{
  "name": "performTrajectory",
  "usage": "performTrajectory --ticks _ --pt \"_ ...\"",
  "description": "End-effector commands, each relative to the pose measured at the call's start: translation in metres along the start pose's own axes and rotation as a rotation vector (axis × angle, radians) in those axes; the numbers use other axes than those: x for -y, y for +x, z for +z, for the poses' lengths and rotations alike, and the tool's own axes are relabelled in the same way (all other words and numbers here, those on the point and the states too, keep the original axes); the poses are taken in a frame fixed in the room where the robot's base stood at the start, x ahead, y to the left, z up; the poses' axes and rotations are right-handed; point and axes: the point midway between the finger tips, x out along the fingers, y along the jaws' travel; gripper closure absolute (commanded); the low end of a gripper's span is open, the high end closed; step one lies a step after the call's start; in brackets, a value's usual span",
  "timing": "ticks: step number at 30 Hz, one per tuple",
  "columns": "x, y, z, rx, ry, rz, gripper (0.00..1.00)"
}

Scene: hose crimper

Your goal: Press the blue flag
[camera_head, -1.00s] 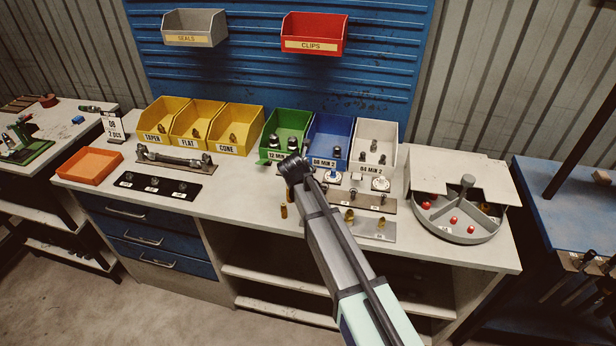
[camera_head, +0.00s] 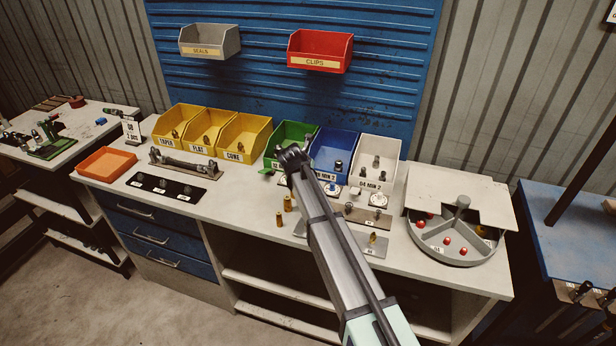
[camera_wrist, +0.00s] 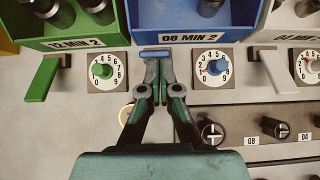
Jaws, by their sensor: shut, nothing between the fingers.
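The blue flag (camera_wrist: 155,53) shows in the wrist view as a short blue bar just below the front of the blue bin labelled 08 MIN 2 (camera_wrist: 192,38). My gripper (camera_wrist: 158,68) is shut and empty. Its fingertips are right at the near edge of the blue flag and overlap it in the picture; I cannot tell whether they touch. A dial with a blue pointer (camera_wrist: 212,67) is right of the fingertips. In the head view my gripper (camera_head: 291,153) is in front of the green bin, and the blue flag is hidden.
A green flag (camera_wrist: 42,78) and green-pointer dial (camera_wrist: 106,72) are to the left; a white flag (camera_wrist: 272,68) is to the right. Black round fittings (camera_wrist: 212,130) stand on a rack below. In the head view, brass fittings (camera_head: 287,203) and a round divided tray (camera_head: 457,240) share the bench.

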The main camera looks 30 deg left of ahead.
Motion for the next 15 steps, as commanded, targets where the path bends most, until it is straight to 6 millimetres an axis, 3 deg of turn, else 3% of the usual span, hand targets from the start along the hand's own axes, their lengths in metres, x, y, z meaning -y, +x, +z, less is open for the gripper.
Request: performTrajectory --ticks 15 --pt "-0.0004 -0.0040 0.0089 0.000 0.000 0.001 1.00"
